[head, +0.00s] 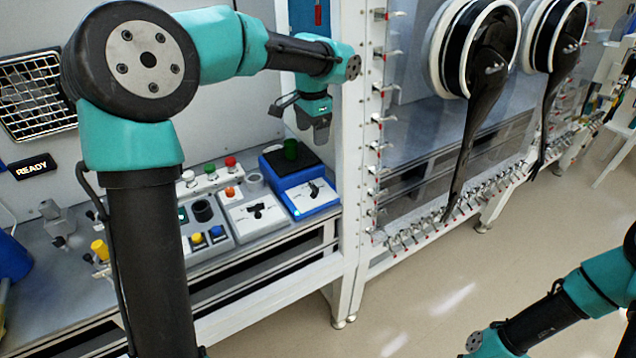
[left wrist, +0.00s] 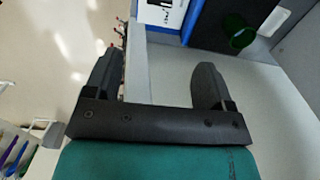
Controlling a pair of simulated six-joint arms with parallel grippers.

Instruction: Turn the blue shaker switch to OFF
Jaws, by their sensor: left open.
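The blue shaker (head: 283,183) stands at the right end of the bench in the head view. Its black top carries a green vial (head: 290,149). A black switch (head: 313,189) sits on its white front panel; I cannot read its setting. My left gripper (head: 318,134) hangs above and slightly right of the shaker, pointing down, apart from it. In the left wrist view the left gripper (left wrist: 157,82) is open with nothing between its fingers. The shaker's white panel (left wrist: 167,12) and the green vial (left wrist: 238,32) show beyond the fingers. My right gripper is out of frame.
A grey-white device (head: 253,213) with a black switch stands left of the shaker. Several coloured buttons and knobs lie farther left. A white frame post (head: 352,200) rises close to the right of the shaker. Black gloves (head: 480,110) hang from ports at the right.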

